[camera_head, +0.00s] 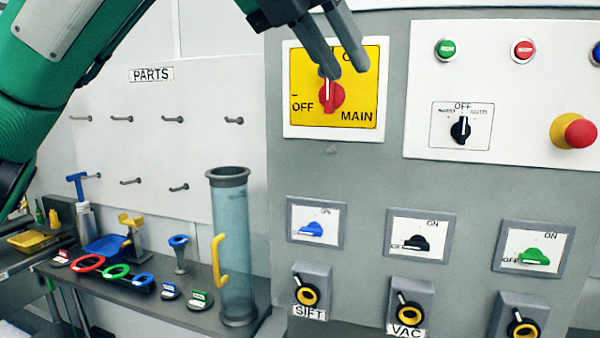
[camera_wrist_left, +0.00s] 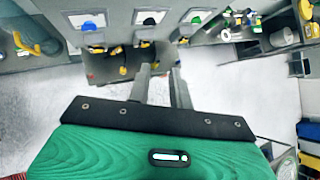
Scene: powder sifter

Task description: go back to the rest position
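My left gripper (camera_head: 347,73) reaches in from the top left in the head view. Its two grey fingers point down in front of the yellow MAIN switch plate (camera_head: 358,97) and overlap the top of its red knob (camera_head: 331,97). The knob's white mark stands about upright; the fingers partly hide the ON label. In the left wrist view the fingers (camera_wrist_left: 161,86) are apart with nothing between them, and floor shows past them. I cannot tell from the head view how far they are from the plate. My right gripper is in neither view.
The grey control cabinet (camera_head: 345,180) fills the right side, with a red emergency button (camera_head: 578,133) sticking out and several lower switches. At left, a shelf (camera_head: 190,318) holds a clear tube (camera_head: 231,250) and small coloured parts. Bare pegs line the PARTS board (camera_head: 150,150).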

